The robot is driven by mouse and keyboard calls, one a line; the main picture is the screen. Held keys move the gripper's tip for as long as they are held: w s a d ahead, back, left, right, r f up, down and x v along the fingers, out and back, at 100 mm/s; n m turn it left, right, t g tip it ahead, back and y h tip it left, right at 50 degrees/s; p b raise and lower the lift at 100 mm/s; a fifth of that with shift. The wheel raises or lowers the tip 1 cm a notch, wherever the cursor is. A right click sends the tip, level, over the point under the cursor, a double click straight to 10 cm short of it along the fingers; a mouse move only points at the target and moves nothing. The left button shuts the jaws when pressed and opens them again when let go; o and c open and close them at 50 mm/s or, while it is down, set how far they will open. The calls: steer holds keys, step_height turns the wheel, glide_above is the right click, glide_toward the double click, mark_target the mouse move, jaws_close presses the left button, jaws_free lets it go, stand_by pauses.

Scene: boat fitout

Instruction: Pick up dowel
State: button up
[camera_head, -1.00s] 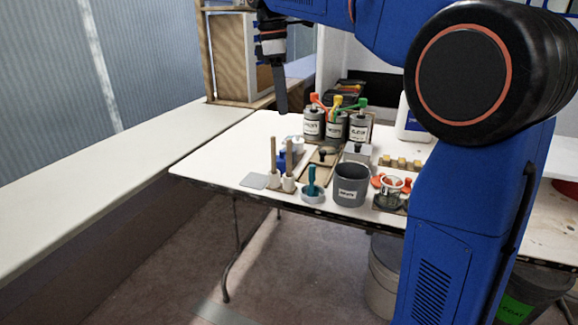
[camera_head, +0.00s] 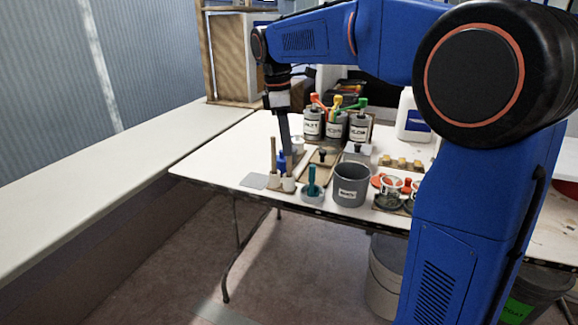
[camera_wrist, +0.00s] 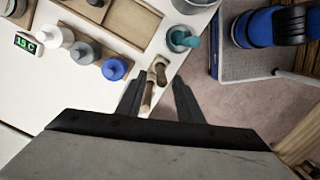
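One wooden dowel (camera_head: 273,155) stands upright in a pale holder on the near left part of the white table. In the wrist view the two dowels show end-on, an upper one (camera_wrist: 161,72) and a lower one (camera_wrist: 148,98). My gripper (camera_wrist: 159,82) is open, with its two dark fingers apart. The dowels appear between the fingers or near the left one; no contact is visible. In the head view my gripper (camera_head: 287,150) points down at the dowels.
A blue-capped bottle (camera_wrist: 114,69) stands close to the dowels. A teal-handled tool in a round dish (camera_head: 312,190) and a grey bucket (camera_head: 350,185) stand to the right. Labelled cans (camera_head: 335,126) stand behind. The table's front edge is close.

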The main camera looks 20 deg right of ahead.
mark_target(289, 165)
steer(key=shift+s+d+f, duration=0.1)
steer(key=shift+d+f, duration=0.1)
steer(key=shift+f, duration=0.65)
steer(key=shift+s+d+f, duration=0.1)
steer(key=shift+d+f, duration=0.05)
steer(key=shift+f, duration=0.75)
steer(key=shift+s+d+f, duration=0.1)
steer(key=shift+d+f, duration=0.1)
steer(key=shift+f, duration=0.65)
jaws_close()
